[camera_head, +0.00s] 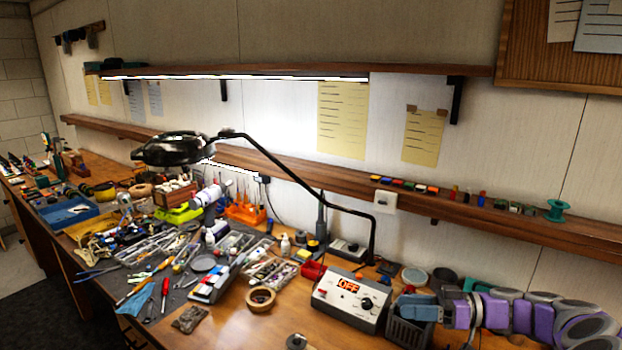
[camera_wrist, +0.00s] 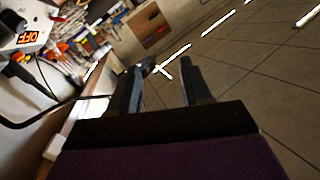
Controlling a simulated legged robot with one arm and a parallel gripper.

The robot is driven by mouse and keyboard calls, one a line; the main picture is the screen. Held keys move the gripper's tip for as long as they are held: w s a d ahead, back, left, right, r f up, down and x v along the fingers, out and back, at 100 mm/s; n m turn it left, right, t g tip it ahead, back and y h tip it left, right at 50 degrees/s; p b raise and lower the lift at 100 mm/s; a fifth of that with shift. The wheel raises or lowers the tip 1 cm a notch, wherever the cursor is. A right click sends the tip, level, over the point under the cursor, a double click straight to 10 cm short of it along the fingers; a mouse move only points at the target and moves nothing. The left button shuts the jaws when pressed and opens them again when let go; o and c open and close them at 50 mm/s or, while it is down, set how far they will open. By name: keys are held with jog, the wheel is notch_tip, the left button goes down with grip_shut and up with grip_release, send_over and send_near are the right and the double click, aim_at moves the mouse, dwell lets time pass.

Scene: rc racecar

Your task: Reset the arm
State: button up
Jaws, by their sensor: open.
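My gripper (camera_wrist: 162,78) shows in the wrist view with its two dark fingers spread apart. No object is between them; tiled floor and part of the bench lie beyond. In the head view my purple and grey arm (camera_head: 520,315) reaches in from the right edge, low over the bench's right end. Its gripper end points left, close to a dark basket and the station with the OFF display, and I cannot tell whether it touches them.
The soldering station (camera_head: 350,298) reads OFF and also shows in the wrist view (camera_wrist: 25,35). The dark basket (camera_head: 408,330) stands beside it. A black lamp (camera_head: 170,149) arches over the cluttered bench. A tape roll (camera_head: 261,299) lies near the front. A wooden shelf (camera_head: 465,205) runs along the wall.

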jog(key=s+a+r+g+h, duration=0.1)
jog(key=s+a+r+g, duration=0.25)
jog(key=a, duration=0.25)
jog(key=s+a+r+g+h, duration=0.2)
jog(key=s+a, duration=0.3)
jog(key=a, duration=0.2)
jog(key=s+a+f+m+g+h, duration=0.1)
jog(key=s+a+h, duration=0.15)
jog(key=s, duration=0.25)
jog(key=s+a+f+m+h, duration=0.1)
jog(key=s+a+m+h, duration=0.15)
jog(key=s, duration=0.35)
jog(key=s+d+f+m+h, duration=0.4)
jog(key=s+d, duration=0.1)
jog(key=s, duration=0.4)
jog(key=s+d+f+m+t+h, duration=0.1)
jog(key=s+d+f+m+h, duration=0.3)
jog(key=s, duration=0.4)
jog(key=shift+s+d+h, duration=0.35)
jog(key=shift+d+h, duration=0.05)
jog(key=shift+t, duration=0.25)
